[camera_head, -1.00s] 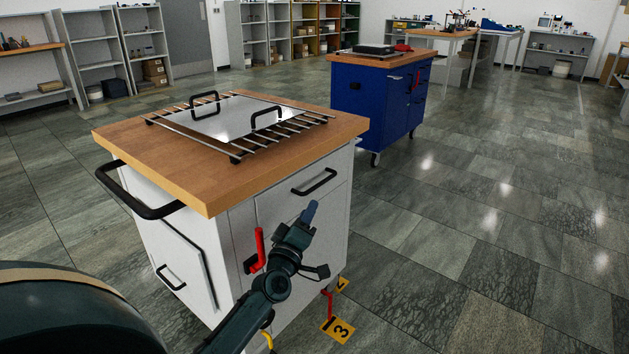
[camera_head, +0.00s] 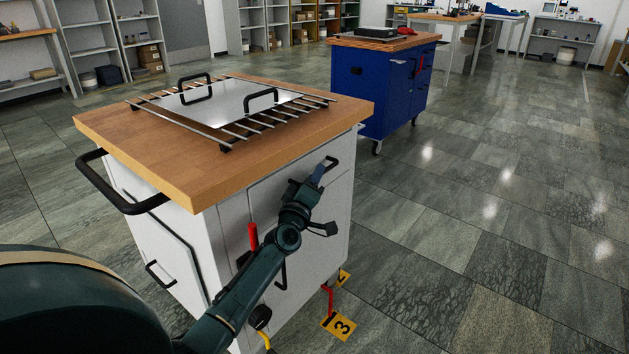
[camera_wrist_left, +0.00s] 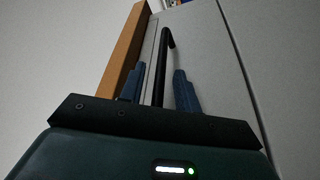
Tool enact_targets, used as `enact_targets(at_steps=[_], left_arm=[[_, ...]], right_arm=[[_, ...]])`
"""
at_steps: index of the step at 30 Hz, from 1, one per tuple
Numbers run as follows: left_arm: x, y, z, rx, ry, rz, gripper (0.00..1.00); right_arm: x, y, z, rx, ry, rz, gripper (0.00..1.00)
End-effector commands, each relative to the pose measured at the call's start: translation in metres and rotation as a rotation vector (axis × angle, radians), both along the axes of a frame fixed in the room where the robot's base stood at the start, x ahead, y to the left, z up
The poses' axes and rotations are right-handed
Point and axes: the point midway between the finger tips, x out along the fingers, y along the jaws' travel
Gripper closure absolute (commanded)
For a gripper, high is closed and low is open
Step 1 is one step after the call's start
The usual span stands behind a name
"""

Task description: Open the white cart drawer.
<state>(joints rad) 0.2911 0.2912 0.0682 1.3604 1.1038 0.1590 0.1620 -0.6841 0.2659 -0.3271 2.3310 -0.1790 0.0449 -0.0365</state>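The white cart (camera_head: 190,255) with a wooden top stands in front of me. Its upper drawer (camera_head: 265,200) looks shut and has a black bar handle (camera_head: 332,161). My left gripper (camera_head: 319,170) is at this handle and hides part of it in the head view. In the left wrist view, the open blue fingers (camera_wrist_left: 159,80) stand on either side of the black handle (camera_wrist_left: 164,50), with a gap visible on both sides. The right gripper is not in view.
A metal rack with a plate (camera_head: 225,103) lies on the cart top (camera_head: 190,180). A black push handle (camera_head: 110,190) sticks out at the left. A red lever (camera_head: 253,238) is beside my left arm. A blue cart (camera_head: 385,90) stands behind. The floor at right is clear.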

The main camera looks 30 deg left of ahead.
Motion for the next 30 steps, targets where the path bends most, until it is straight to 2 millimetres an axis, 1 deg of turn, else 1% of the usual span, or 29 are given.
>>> enact_targets(at_steps=[3,10,22,30], left_arm=[[0.0045,0.0012,0.0009,0.000,0.000,0.000,0.67],[0.0048,0.0012,0.0014,0.000,0.000,0.000,0.67],[0.0046,0.0012,0.0013,0.000,0.000,0.000,1.00],[0.0045,0.0012,0.0011,0.000,0.000,0.000,1.00]], right_arm=[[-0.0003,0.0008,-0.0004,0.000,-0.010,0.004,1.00],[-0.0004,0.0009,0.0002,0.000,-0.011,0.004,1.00],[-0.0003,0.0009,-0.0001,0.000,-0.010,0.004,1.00],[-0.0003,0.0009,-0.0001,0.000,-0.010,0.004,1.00]])
